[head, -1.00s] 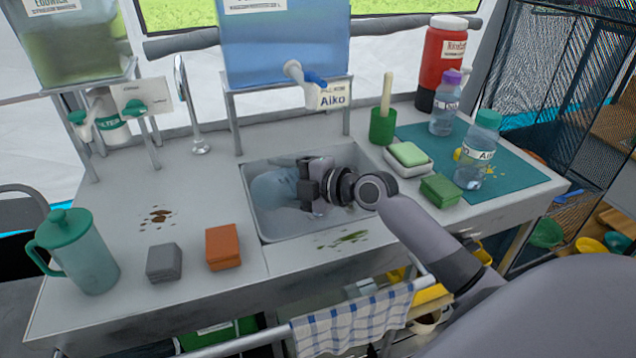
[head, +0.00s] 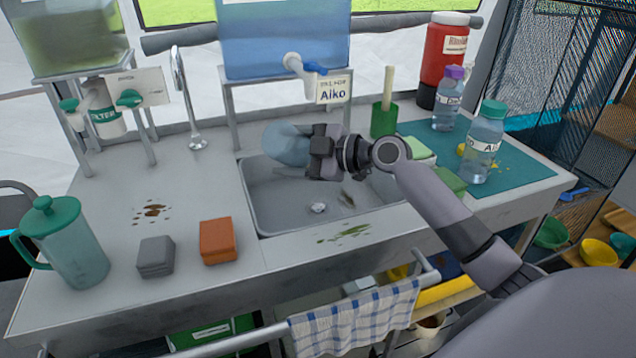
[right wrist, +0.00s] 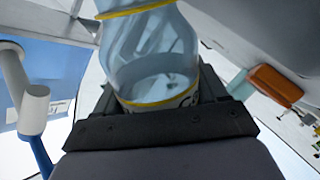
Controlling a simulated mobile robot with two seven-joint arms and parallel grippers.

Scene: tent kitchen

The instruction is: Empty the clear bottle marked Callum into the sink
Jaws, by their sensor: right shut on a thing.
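My right gripper (head: 322,152) is shut on a clear bottle (head: 287,143), raised over the back part of the sink (head: 270,213). In the head view the bottle lies sideways, its pale blue body sticking out to the left of the fingers. The right wrist view shows the clear bottle (right wrist: 148,50) between the jaws, with yellow bands and a partly hidden label; I cannot read the name. I cannot tell how much liquid is in it. My left gripper is not in view.
A blue tank on a stand with a tap (head: 300,64) marked Aiko is just behind the bottle. A faucet (head: 185,95) stands left. Two bottles, purple-capped (head: 448,112) and teal-capped (head: 484,148), stand right on a teal mat (head: 530,165). Sponges and a jug (head: 68,250) are left.

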